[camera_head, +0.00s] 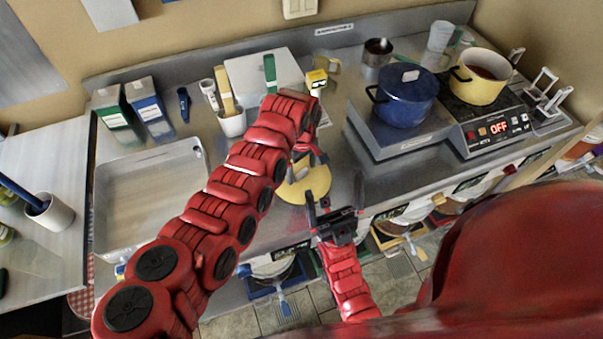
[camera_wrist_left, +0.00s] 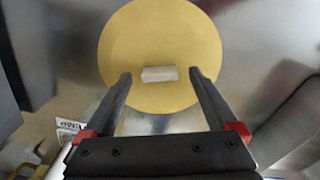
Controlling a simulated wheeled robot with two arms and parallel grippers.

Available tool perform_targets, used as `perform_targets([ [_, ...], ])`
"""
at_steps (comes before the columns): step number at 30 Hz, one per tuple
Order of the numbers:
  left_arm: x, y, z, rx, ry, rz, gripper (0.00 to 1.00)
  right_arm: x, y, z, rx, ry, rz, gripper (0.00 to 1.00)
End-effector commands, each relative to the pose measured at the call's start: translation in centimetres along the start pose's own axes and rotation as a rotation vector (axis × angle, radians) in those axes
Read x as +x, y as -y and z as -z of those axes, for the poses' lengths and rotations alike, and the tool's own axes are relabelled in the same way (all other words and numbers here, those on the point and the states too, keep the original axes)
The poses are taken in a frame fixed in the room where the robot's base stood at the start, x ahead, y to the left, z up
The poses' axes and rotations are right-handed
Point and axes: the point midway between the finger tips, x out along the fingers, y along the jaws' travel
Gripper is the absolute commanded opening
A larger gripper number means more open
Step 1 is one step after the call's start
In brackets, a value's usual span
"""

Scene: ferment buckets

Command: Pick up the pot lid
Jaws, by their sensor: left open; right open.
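The pot lid (camera_head: 293,192) is a round yellow disc lying flat on the metal counter. In the left wrist view the lid (camera_wrist_left: 160,28) is seen from above, with a pale block handle (camera_wrist_left: 159,74) at its middle. My left gripper (camera_wrist_left: 160,80) is open above the lid, its two fingers on either side of the handle, with gaps visible to both. In the head view my left gripper (camera_head: 305,168) partly covers the lid. My right gripper (camera_head: 334,192) is open and empty, at the counter's front edge to the right of the lid.
A yellow pot (camera_head: 478,77) with red contents stands open on the hob; a blue pot (camera_head: 404,97) with its lid on stands beside it.

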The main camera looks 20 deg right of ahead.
Motion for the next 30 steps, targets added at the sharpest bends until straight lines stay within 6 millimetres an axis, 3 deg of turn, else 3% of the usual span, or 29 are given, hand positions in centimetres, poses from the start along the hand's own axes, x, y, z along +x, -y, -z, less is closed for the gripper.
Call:
perform_targets([
  [12, 1.11, 0.01, -0.06, 0.0, 0.001, -0.001, 0.91, 0.29, -0.01, 0.05, 0.0, 0.0, 0.0, 1.0],
  [27, 1.06, -0.01, -0.04, 0.0, 0.001, -0.001, 0.01, 0.29, -0.01, 0.05, 0.0, 0.0, 0.0, 1.0],
  [30, 1.04, -0.01, -0.03, 0.0, 0.001, -0.001, 0.0, 0.3, -0.02, 0.05, 0.0, 0.0, 0.0, 1.0],
])
